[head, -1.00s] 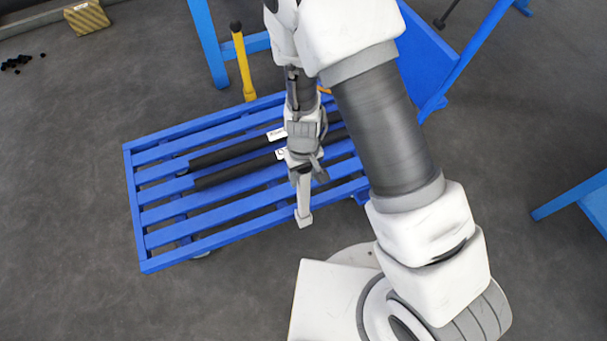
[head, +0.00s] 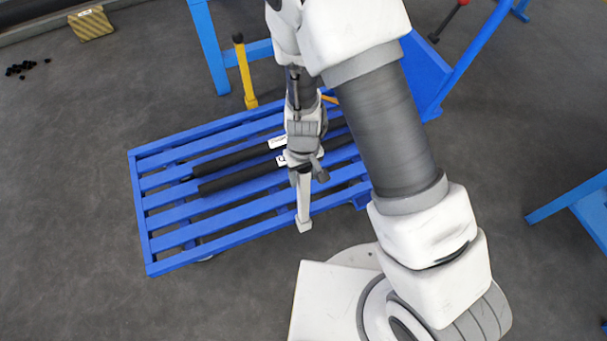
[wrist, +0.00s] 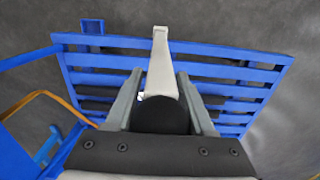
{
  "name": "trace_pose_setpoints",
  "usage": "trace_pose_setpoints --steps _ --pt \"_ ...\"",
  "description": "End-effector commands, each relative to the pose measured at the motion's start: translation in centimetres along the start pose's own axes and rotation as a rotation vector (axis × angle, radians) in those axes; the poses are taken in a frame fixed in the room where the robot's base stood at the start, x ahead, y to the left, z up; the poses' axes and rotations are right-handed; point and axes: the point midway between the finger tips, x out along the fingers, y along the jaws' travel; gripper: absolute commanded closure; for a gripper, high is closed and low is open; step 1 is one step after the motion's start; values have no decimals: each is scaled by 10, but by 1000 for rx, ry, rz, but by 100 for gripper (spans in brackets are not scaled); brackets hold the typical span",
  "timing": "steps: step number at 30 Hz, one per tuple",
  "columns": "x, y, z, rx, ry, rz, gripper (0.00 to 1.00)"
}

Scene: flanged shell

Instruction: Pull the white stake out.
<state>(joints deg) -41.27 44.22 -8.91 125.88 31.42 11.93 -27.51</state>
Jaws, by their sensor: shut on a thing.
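The white stake (head: 303,205) is a straight pale bar with a small head at its lower end in the head view. My gripper (head: 304,170) is shut on its other end, above the blue slatted cart. In the wrist view the stake (wrist: 160,65) runs away from between the two grey fingers of my gripper (wrist: 160,95), its head far out past the cart's edge. The gripped end is hidden by the fingers and a dark round part. I cannot tell whether the stake touches the cart.
The blue slatted cart (head: 165,264) carries two black rods (head: 240,182) with white tags. A yellow post (head: 245,75) stands behind it near blue frames. A patterned box (head: 90,23) lies at the back left.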

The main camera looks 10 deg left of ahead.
Motion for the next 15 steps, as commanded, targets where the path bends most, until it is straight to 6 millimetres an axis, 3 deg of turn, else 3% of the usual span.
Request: trace_pose_setpoints --steps 15 --pt "-27 0 0 0 1 0 100"
